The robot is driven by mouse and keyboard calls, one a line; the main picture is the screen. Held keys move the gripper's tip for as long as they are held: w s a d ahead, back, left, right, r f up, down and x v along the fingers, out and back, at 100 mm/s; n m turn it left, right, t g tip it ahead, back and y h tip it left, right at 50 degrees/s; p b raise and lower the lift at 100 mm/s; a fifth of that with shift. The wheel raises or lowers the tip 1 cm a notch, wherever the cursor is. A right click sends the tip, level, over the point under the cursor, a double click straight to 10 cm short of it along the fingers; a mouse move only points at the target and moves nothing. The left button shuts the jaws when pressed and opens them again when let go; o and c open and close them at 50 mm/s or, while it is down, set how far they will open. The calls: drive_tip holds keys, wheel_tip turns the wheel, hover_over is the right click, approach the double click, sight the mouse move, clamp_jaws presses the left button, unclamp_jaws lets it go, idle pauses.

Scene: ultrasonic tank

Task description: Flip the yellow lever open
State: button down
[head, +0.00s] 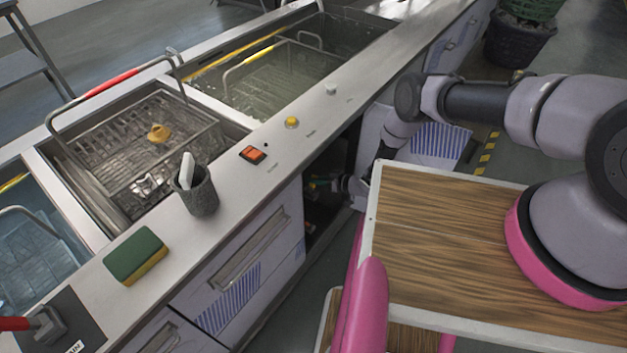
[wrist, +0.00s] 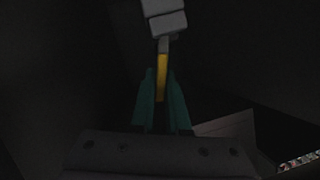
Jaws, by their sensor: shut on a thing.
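The yellow lever (wrist: 162,75) shows in the dark wrist view, hanging down from a pale grey block-like fitting (wrist: 167,22). My gripper (wrist: 160,88) has its two teal fingers on either side of the lever's lower part, shut on it. In the head view my gripper (head: 325,185) reaches into the dark open cabinet under the counter. The lever cannot be made out there, and the cabinet's shade hides most of the fingers.
The cabinet opening (head: 322,195) is narrow, with a drawer front (head: 245,250) to its left. The counter (head: 290,150) above holds a grey cup (head: 197,194), a sponge (head: 136,257) and an orange switch (head: 252,155). A pale panel (wrist: 228,126) lies low right in the wrist view.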

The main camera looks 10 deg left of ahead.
drive_tip(key=c, duration=0.9)
unclamp_jaws()
drive_tip(key=v, duration=1)
drive_tip(key=shift+d+r, duration=0.15)
drive_tip(key=shift+d, duration=0.2)
